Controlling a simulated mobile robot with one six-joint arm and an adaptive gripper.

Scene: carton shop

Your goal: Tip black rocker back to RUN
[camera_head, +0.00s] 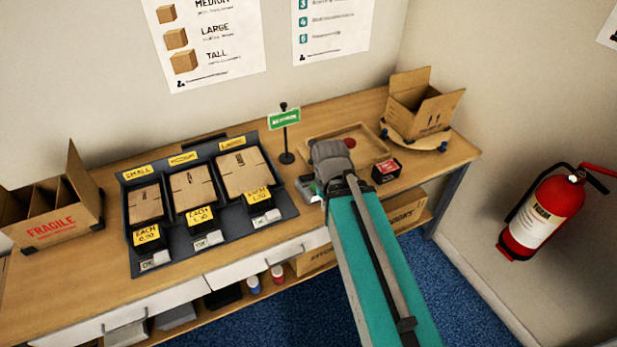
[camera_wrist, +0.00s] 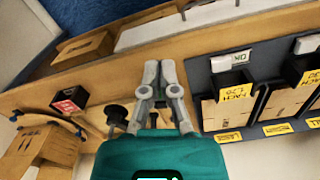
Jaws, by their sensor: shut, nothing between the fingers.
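I cannot make out a black rocker in either view; my arm covers part of the bench where a small grey and green device (camera_head: 307,188) shows at its edge. My gripper (camera_wrist: 159,68) is shut and empty in the wrist view, its two grey fingertips close together. In the head view my gripper is hidden behind my wrist, over the bench beside the device.
Left of my arm is a dark display rack (camera_head: 290,208) with several cartons. A green sign (camera_head: 285,118) on a black stand is behind. A black and red box (camera_head: 386,170), a wooden tray (camera_head: 376,150) and an open carton (camera_head: 417,108) are right and behind. A FRAGILE carton (camera_head: 70,225) stands far left.

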